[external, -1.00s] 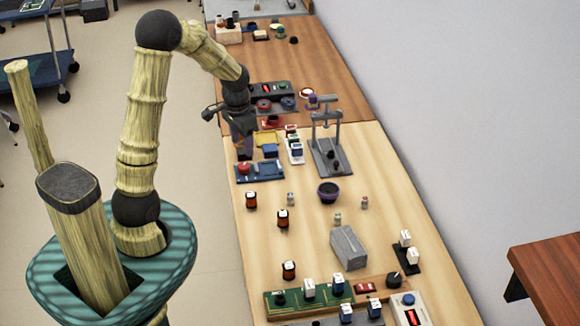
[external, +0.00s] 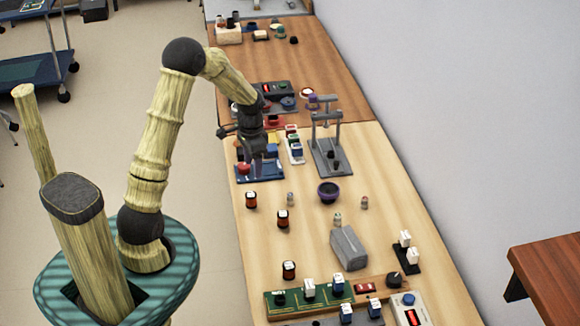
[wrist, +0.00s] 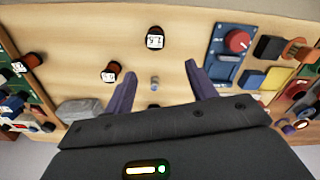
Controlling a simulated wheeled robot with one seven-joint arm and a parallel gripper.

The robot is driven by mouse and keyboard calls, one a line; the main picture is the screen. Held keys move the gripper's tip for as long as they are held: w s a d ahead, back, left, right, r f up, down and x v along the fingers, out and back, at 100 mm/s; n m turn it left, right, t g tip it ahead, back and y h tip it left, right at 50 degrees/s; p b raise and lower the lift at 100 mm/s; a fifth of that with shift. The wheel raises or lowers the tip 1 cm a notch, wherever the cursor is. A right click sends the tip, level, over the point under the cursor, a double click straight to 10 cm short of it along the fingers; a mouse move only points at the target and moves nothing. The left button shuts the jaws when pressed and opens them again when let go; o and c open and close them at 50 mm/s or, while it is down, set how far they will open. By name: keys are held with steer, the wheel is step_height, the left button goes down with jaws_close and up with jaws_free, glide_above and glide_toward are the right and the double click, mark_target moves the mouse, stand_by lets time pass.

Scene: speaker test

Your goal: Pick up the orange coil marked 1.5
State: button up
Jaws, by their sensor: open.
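Three orange-and-black coils with white labels stand on the light wooden bench in the external view: a far one (external: 251,199), a middle one (external: 283,218) and a near one (external: 289,269). In the wrist view they are the top-middle coil (wrist: 155,39), the centre-left coil (wrist: 111,72) and the left coil (wrist: 27,62). The labels are too small to read surely. My gripper (external: 256,160) is above the blue board, beyond the far coil. In the wrist view its purple fingers (wrist: 160,70) are apart and empty, with the top-middle coil ahead of the gap.
The blue board (external: 260,172) with a red knob is under my gripper. A grey press stand (external: 330,155) is to its right. Bare wood surrounds the coils.

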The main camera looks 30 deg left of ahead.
mark_target(252, 194)
step_height(252, 194, down, 8)
steer(key=shift+f, duration=0.25)
steer(key=shift+s+f+p, duration=0.25)
steer(key=shift+f, duration=1.05)
steer(key=shift+s+f+p, duration=0.25)
steer(key=shift+f, duration=1)
steer(key=c, duration=1.1)
steer(key=shift+r, duration=0.1)
